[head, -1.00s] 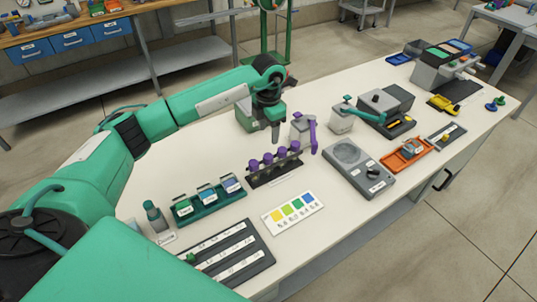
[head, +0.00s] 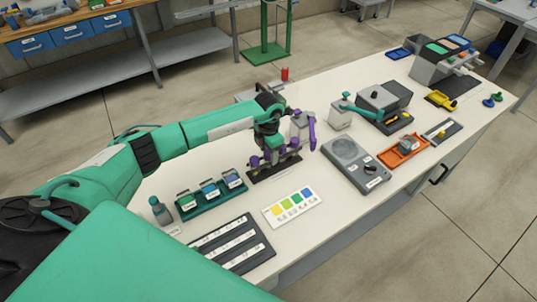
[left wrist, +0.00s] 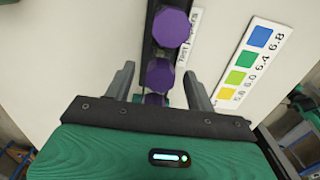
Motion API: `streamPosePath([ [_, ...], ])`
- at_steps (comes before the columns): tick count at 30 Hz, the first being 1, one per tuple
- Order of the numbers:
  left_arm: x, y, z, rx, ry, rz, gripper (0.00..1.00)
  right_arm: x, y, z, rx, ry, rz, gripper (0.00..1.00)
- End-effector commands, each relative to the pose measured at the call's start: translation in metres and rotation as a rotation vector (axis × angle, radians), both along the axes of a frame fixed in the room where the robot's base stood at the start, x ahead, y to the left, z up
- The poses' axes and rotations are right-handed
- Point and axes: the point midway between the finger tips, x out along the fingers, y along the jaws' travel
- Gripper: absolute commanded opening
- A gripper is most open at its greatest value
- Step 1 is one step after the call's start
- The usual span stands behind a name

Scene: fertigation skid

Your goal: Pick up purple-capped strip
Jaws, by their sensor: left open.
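The purple-capped strip (head: 254,161) stands in a dark holder (head: 270,174) near the middle of the table, with several purple caps in a row. My left gripper (head: 268,150) is over it in the head view and hides part of the row. In the left wrist view, two purple caps (left wrist: 172,27) show clearly and a third is partly hidden by the gripper body. The open fingers of my left gripper (left wrist: 158,72) lie on either side of the row, with a visible gap to the caps.
A green rack with labelled bottles (head: 211,196) stands left of the strip. A colour chart (head: 292,206) lies in front, and a purple-armed grey device (head: 303,126) is close behind at the right. A grey instrument (head: 356,166) is further right.

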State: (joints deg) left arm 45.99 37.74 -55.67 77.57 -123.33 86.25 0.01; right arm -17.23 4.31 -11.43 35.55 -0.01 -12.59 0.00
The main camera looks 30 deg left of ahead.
Motion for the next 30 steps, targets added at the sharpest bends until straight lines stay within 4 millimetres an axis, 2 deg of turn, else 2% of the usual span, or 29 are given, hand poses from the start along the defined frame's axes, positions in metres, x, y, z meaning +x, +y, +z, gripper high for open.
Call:
streamPosePath([
  [3, 0.0, 0.0, 0.0, 0.0, 0.0, 0.0, 0.54, 0.0, -0.003, 0.0, -0.003, 0.0, 0.002, 0.36],
  [10, 0.0, 0.0, 0.0, 0.0, 0.0, 0.0, 0.08, 0.0, -0.007, 0.0, -0.007, 0.001, 0.003, 0.36],
  [22, 0.0, 0.0, 0.005, 0.0, 0.0, 0.0, 0.08, 0.0, -0.007, -0.002, -0.008, 0.001, 0.003, 0.36],
  [26, 0.001, 0.0, 0.018, 0.0, -0.004, 0.0, 0.08, 0.0, -0.006, -0.006, -0.007, 0.001, 0.003, 0.36],
  [30, 0.001, 0.001, 0.041, 0.001, -0.004, -0.001, 0.08, 0.0, -0.004, -0.013, -0.005, 0.001, 0.003, 0.36],
])
